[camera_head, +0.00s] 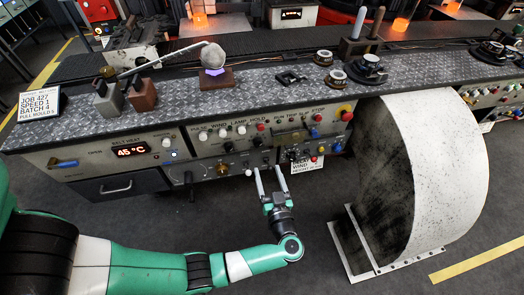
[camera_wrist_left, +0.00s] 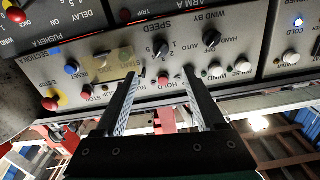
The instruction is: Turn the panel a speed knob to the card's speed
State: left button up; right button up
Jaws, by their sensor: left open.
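The speed knob (camera_wrist_left: 161,48) is a black knob on the grey panel, under the word SPEED, upside down in the left wrist view. Digits ring it; its pointer's setting is too small to read surely. In the head view the knob seems to be the dark one (camera_head: 257,142) on the front panel. The card (camera_head: 39,103) stands at the left and reads JOB 427, SPEED 1, BATCH 4, PULL MOULD 5. My left gripper (camera_head: 270,170) is open and empty before the panel, below the knob. In the wrist view its fingers (camera_wrist_left: 160,75) flank the hold button's area, apart from the knob.
A similar WIND BY knob (camera_wrist_left: 211,40) sits beside the speed knob. Several coloured buttons line the panel, including a red hold button (camera_wrist_left: 164,80). A white card (camera_head: 306,164) hangs below the panel's right part. A large curved white guard (camera_head: 450,150) stands at the right.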

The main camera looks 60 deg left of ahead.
aim_at(259, 145)
pick_arm(q)
jog(key=b+x, duration=0.1)
jog(key=x, duration=0.2)
jog(key=b+x, duration=0.1)
jog(key=x, duration=0.2)
jog(key=b+x, duration=0.2)
jog(key=x, duration=0.2)
jog(key=shift+s+f, duration=0.2)
jog(key=shift+f, duration=0.05)
jog(key=shift+w+a+r, duration=0.15)
jog(key=shift+a+r, duration=0.05)
jog(key=shift+a, duration=0.3)
jog(key=shift+c, duration=0.4)
grip_shut()
